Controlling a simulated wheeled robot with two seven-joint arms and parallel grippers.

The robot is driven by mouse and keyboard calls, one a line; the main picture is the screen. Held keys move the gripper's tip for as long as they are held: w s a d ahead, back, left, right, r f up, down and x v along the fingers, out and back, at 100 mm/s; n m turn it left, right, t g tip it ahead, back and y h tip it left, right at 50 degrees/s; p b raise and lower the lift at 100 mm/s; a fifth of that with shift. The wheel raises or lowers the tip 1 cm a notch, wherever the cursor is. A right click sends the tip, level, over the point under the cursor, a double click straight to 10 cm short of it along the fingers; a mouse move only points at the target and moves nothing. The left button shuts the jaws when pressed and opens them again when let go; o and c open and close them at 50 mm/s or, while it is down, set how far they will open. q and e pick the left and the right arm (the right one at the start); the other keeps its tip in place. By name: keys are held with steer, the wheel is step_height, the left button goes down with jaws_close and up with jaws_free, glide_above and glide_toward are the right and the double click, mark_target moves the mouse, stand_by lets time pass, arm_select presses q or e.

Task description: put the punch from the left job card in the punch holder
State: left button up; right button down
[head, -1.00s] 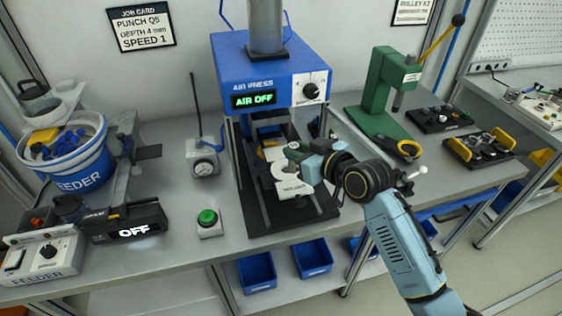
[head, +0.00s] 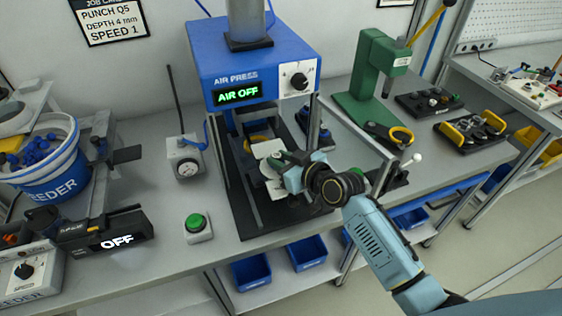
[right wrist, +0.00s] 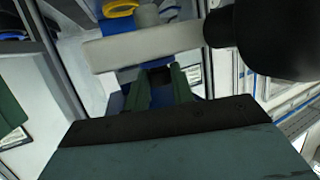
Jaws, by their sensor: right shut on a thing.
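My right gripper (head: 275,162) reaches into the blue air press (head: 262,68) from the right, under its head and above its base. It is shut on a small dark part (right wrist: 160,75), which I take for a punch; its marking cannot be read. The green fingers are on both sides of it in the right wrist view. The punch holder under the head cannot be made out. The left job card (head: 113,18) reads PUNCH Q5, DEPTH 4 mm, SPEED 1. The press display (head: 237,95) reads AIR OFF. My left gripper is not in view.
A green hand press (head: 372,80) and black trays (head: 428,104) of small parts stand to the right. A green button box (head: 198,228) and a dial box (head: 186,158) stand left of the press. A feeder (head: 45,185) is at far left. Press posts flank my gripper.

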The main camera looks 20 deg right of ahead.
steer(key=shift+w+f, duration=0.1)
steer(key=shift+f, duration=0.15)
steer(key=shift+f, duration=0.1)
steer(key=c, duration=1.2)
jaws_free()
steer(key=v, duration=1.2)
